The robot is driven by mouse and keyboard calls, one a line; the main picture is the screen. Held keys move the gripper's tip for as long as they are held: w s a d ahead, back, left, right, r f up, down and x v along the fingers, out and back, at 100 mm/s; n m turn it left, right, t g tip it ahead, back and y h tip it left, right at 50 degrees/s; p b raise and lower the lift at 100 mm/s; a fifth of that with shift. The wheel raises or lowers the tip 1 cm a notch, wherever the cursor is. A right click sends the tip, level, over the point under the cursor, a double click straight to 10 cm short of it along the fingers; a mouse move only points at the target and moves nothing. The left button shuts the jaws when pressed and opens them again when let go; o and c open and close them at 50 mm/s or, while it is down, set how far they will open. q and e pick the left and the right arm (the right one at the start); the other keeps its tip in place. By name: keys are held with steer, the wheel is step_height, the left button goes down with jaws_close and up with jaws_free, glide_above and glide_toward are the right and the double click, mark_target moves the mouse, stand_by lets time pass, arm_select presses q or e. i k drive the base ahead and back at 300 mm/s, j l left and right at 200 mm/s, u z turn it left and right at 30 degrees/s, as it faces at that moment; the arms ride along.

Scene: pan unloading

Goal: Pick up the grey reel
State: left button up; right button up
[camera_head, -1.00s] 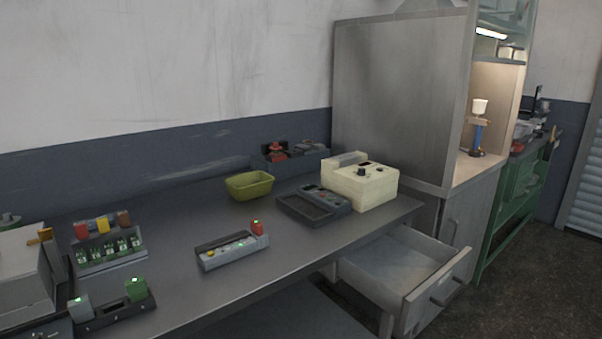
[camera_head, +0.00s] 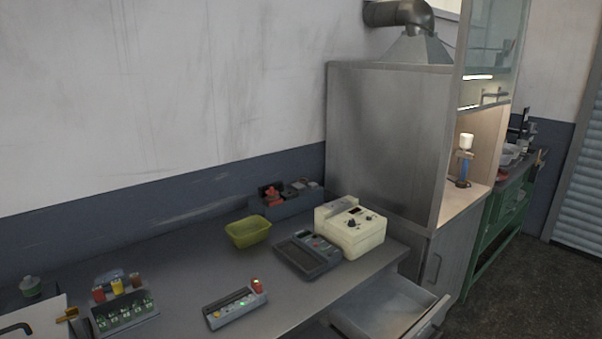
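I cannot make out a grey reel anywhere in the head view. A small round object with a green top (camera_head: 31,287) stands at the far left of the grey workbench (camera_head: 180,285), too small to identify surely. Neither of my grippers is in view.
On the bench are a yellow-green bin (camera_head: 248,231), a cream instrument box (camera_head: 352,228), a dark grey keypad device (camera_head: 307,254), a grey button box (camera_head: 236,308) and a rack of green vials (camera_head: 125,314). An open drawer (camera_head: 385,312) juts out below. A metal cabinet (camera_head: 385,140) stands behind.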

mark_target(31, 285)
steer(key=u, duration=1.55)
